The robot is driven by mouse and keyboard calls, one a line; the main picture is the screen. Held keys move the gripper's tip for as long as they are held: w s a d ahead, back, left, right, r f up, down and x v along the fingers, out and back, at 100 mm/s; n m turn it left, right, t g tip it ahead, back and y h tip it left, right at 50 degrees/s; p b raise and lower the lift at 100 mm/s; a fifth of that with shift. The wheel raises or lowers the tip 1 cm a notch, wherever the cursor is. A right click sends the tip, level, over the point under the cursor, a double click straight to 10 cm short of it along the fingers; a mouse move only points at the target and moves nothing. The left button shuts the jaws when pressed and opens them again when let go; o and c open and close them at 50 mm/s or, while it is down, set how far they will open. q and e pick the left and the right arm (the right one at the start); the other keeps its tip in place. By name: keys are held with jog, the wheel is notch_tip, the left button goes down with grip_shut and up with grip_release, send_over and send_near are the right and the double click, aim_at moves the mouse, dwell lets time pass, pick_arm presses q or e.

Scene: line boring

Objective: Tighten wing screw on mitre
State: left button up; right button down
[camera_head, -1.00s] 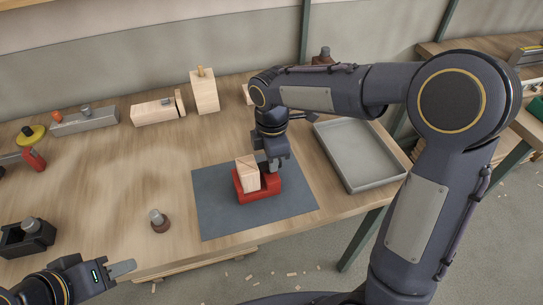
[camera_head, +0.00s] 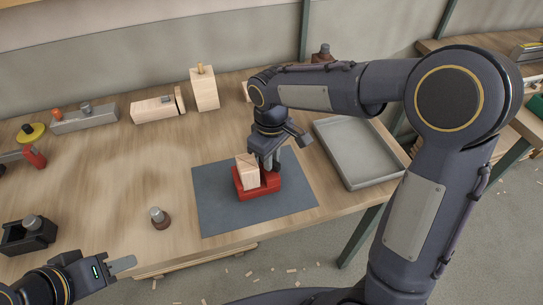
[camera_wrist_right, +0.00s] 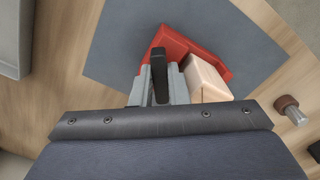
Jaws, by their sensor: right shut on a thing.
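A red mitre base (camera_head: 262,186) sits on the dark grey mat (camera_head: 221,217), with a pale wooden block (camera_head: 246,172) standing in it on the left side. In the right wrist view the red base (camera_wrist_right: 189,42) and the wooden block (camera_wrist_right: 205,80) lie just beyond my fingers. My right gripper (camera_head: 270,163) points down over the right part of the base. It is shut on a dark upright wing screw (camera_wrist_right: 158,72), mostly hidden between the fingers. My left gripper (camera_head: 121,264) is at the lower left, away from the mitre; its jaw gap does not show clearly.
An empty grey tray (camera_head: 387,184) is right of the mat. A small brown-based knob (camera_head: 158,219) stands left of the mat. Wooden planes and blocks (camera_head: 204,90) line the back. A black holder (camera_head: 28,236) is at the left. The table's middle left is clear.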

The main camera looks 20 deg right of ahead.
jog(key=m, duration=0.4)
jog(key=shift+a+m, duration=0.1)
jog(key=shift+m, duration=0.2)
dwell(1.1)
jog(key=c, duration=1.7)
grip_release()
notch_tip(320, 180, up, 8)
jog(key=shift+f, duration=0.1)
